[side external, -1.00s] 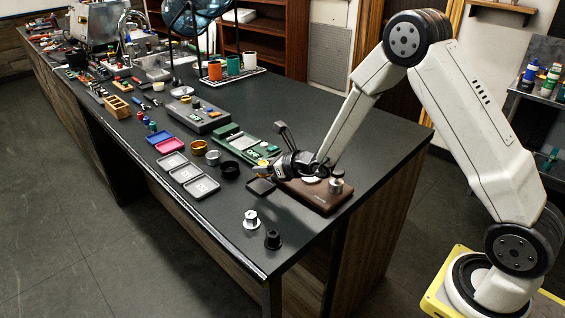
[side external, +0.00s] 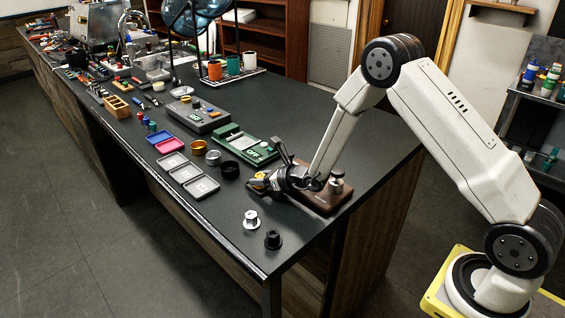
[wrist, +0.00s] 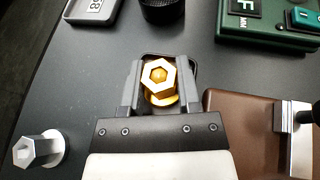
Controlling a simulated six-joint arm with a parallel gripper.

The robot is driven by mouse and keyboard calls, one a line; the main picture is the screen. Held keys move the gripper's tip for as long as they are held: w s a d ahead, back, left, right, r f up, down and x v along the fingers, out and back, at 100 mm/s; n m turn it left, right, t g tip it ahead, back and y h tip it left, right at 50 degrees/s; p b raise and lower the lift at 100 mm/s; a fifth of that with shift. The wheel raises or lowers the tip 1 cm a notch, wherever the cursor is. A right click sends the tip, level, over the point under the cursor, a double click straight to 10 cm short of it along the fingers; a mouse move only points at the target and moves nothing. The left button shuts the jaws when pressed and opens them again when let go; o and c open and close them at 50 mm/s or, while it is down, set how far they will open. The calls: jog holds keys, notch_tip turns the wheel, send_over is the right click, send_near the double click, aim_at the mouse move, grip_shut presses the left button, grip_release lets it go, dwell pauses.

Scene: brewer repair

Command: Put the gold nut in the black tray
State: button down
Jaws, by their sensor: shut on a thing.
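The gold nut (wrist: 159,76) is between the two fingers of my gripper (wrist: 158,88) in the wrist view, with its hexagonal face up and a round gold flange below it. My gripper (side external: 259,183) is shut on it. A small black tray (wrist: 192,66) shows its rim behind and beside the nut in the wrist view. The nut appears over this tray. Whether it touches the tray floor I cannot tell. In the side view my gripper mostly hides the tray.
A brown base with a metal post (side external: 337,184) is right of my gripper. A black ring (side external: 229,169), grey trays (side external: 186,174) and a green scale (side external: 252,148) are close by.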

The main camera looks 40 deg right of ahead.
jog(key=shift+f, duration=0.15)
jog(key=shift+c, duration=1.6)
grip_release()
jog(key=shift+s+d+r, duration=0.1)
jog(key=shift+s+r, duration=0.25)
jog(key=v, duration=1.1)
jog(key=shift+s, duration=0.15)
